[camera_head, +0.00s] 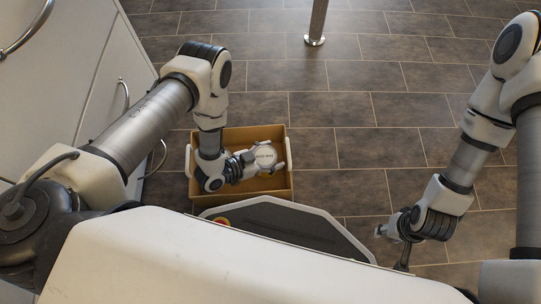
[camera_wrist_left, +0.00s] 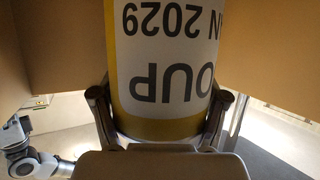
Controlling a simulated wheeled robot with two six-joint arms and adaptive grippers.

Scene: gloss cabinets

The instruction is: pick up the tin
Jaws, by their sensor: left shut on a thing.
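The tin (camera_head: 265,156) shows its pale round top in the head view, over the inside of a tan box (camera_head: 237,134). In the left wrist view the tin (camera_wrist_left: 165,65) has a yellow and white label with dark letters upside down. My left gripper (camera_head: 250,160) is shut on the tin, with one finger (camera_wrist_left: 158,118) on each side of it in the wrist view. I cannot tell whether the tin touches the box bottom. My right gripper (camera_head: 391,246) is empty, low at the right, its fingers apart.
The box has white handles at its sides and stands on dark floor tiles (camera_head: 370,147). Glossy white cabinets (camera_head: 75,60) with metal handles line the left side. A metal post (camera_head: 317,25) stands at the back. Open floor lies between the box and my right arm.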

